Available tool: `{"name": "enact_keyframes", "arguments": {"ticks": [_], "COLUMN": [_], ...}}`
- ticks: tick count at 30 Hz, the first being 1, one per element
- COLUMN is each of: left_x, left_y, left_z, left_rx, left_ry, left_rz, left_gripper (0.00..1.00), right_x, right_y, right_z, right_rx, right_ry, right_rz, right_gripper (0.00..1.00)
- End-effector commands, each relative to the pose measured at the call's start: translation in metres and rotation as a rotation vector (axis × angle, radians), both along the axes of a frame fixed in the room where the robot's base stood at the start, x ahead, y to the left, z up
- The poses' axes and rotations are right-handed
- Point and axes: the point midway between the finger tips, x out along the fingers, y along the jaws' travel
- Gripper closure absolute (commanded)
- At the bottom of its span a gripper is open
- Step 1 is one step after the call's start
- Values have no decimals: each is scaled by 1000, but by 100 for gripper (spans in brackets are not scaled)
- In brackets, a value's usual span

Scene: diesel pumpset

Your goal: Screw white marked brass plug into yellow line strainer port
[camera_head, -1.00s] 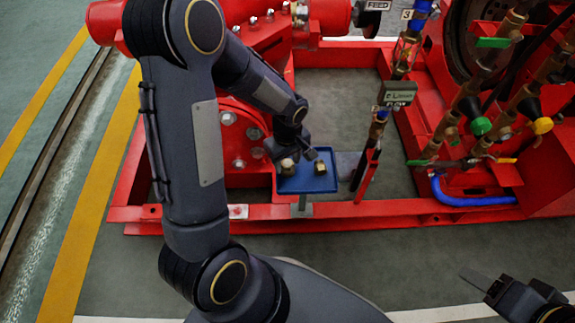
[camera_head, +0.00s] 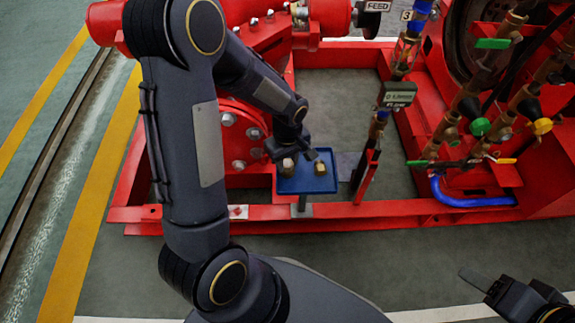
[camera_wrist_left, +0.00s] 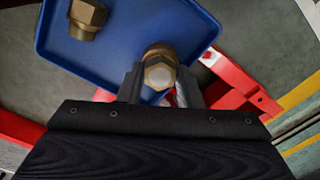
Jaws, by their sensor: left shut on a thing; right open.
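My left gripper (camera_head: 298,160) is over the left part of a small blue tray (camera_head: 310,184). In the left wrist view my left gripper (camera_wrist_left: 162,88) is shut on a brass plug (camera_wrist_left: 159,76) with a white mark on its hex end, at the edge of the tray (camera_wrist_left: 120,50). A second brass plug (camera_head: 320,168) lies on the tray, and it also shows in the left wrist view (camera_wrist_left: 87,18) without a visible white mark. The yellow line strainer (camera_head: 542,126) appears to be by the yellow cap at the far right. Its port is not clear. My right gripper (camera_head: 480,285) is open and empty at the lower right.
A red frame (camera_head: 400,211) runs around the tray and the pipework. A post with a grey flow box (camera_head: 397,95) stands between tray and strainers. A green-capped line (camera_head: 479,127) and a blue hose (camera_head: 470,198) are near the yellow one. The front floor is clear.

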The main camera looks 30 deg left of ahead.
Motion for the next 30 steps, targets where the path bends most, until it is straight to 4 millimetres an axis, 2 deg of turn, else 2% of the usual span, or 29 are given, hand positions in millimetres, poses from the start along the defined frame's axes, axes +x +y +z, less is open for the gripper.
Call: {"name": "enact_keyframes", "arguments": {"ticks": [15, 25, 28, 30], "left_x": [0, 0, 5, 14], "left_y": [0, 0, -2, -7], "left_z": [32, 33, 37, 46], "left_rx": [0, 0, 0, 1], "left_ry": [-1, -1, -2, -5], "left_rz": [0, -2, -55, -160], "left_gripper": [97, 97, 97, 97], "right_x": [0, 0, 0, 0], "right_y": [0, 0, 0, 0], "right_z": [26, 26, 26, 26], "right_rx": [0, 0, 0, 0], "right_ry": [0, 0, 0, 0], "right_rz": [0, 0, 0, 0], "right_gripper": [45, 45, 45, 45]}}
